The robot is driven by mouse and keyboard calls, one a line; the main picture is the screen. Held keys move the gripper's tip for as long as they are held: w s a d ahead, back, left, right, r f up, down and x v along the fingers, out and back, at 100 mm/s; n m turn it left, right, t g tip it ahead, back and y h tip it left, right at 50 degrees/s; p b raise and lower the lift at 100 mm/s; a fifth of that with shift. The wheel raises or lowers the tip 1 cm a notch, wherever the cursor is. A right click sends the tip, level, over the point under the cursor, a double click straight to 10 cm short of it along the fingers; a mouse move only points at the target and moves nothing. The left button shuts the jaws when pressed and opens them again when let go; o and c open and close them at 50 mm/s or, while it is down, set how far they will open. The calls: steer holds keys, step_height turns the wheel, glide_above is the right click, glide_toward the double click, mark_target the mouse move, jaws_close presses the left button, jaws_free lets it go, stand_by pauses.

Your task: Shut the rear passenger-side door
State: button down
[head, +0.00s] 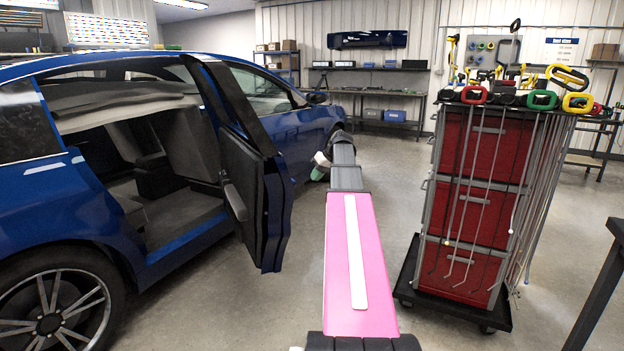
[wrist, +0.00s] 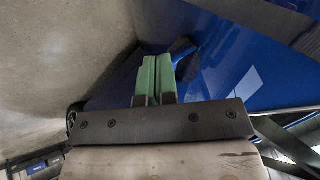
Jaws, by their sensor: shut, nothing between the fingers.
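The blue car (head: 60,215) fills the left of the head view. Its rear door (head: 258,185) stands wide open, swung out from the body, with its dark inner trim toward me. The door opening (head: 160,190) shows the seats and floor. My gripper (head: 318,166) is past the door's free edge, to its right, on the outer side. Its green fingers (wrist: 154,78) are shut together and empty in the wrist view. A blue body panel (wrist: 235,65) lies beyond and right of them; I cannot tell whether they touch it.
A red drawer cart (head: 475,190) hung with rods and coloured handles stands on the right. A dark table edge (head: 605,270) is at the far right. Shelves and a workbench (head: 375,95) line the back wall. The grey floor (head: 260,310) between car and cart is clear apart from my arm.

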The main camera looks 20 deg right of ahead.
steer(key=w+a+f, duration=0.2)
steer(key=a+f, duration=0.5)
steer(key=shift+w+a, duration=0.15)
steer(key=shift+w, duration=0.05)
